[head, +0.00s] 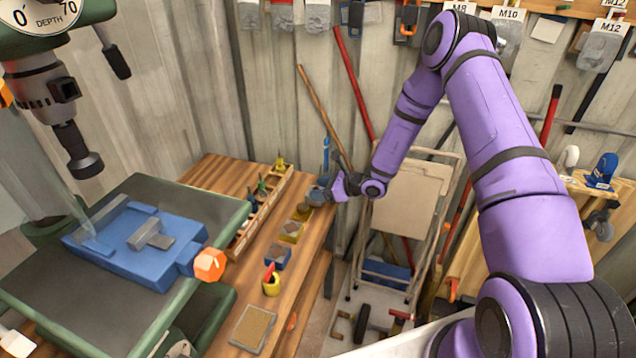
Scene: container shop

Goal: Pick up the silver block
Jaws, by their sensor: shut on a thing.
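My gripper (322,193) is at the far end of the wooden bench, above its right edge. It is small in the view and shut on a small greyish thing (316,198); I cannot tell its exact shape or whether it is a silver block. A silver-grey block (150,234) sits in the middle of the blue vise (120,255) on the green drill table, well to the left of my gripper. The gripper's fingertips are partly hidden by its own body.
A drill press (55,100) hangs over the vise. A folded trolley (408,215) stands right of the bench.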

